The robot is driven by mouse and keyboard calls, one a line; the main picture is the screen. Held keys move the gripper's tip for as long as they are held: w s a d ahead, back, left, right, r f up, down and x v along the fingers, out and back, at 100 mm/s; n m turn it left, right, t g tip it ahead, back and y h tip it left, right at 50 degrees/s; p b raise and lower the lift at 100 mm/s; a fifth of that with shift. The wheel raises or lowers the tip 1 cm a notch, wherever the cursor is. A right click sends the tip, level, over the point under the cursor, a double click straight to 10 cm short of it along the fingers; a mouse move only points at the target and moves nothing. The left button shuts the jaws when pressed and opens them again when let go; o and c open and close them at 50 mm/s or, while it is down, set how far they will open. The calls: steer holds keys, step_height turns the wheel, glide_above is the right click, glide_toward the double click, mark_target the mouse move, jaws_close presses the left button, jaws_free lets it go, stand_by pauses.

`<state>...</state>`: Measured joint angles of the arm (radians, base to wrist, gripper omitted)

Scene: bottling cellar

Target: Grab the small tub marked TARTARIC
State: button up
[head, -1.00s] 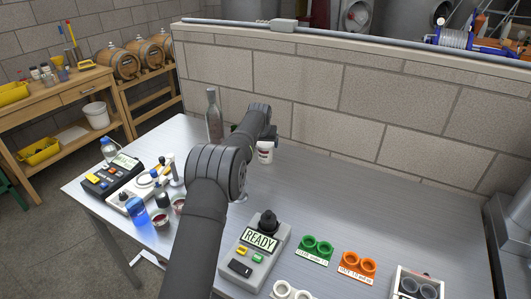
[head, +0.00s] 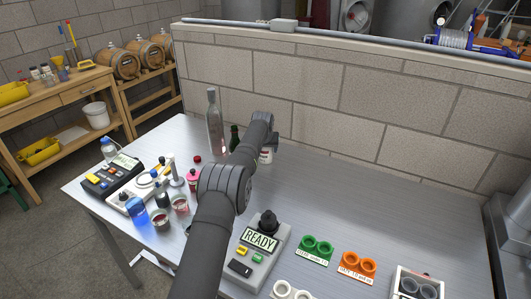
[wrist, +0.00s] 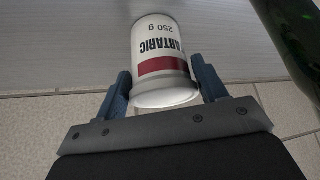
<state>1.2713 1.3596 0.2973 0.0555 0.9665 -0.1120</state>
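The small white tub (wrist: 158,42) with a red band reads TARTARIC, 250 g, upside down in the wrist view. In the head view the tub (head: 266,156) stands on the steel table near the back wall, partly hidden by my arm. My gripper (wrist: 160,72) has its two blue-grey fingers apart, one on each side of the tub, very close to its sides. I see no clear grip on it, and whether a finger touches it is hard to tell. In the head view my arm hides the fingers.
A green bottle (wrist: 298,35) is close beside my gripper; it also shows behind my arm in the head view (head: 234,138). A clear bottle (head: 214,125) stands farther left. A READY device (head: 260,250) and cup holders are in front.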

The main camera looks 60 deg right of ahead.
steer(key=c, duration=0.6)
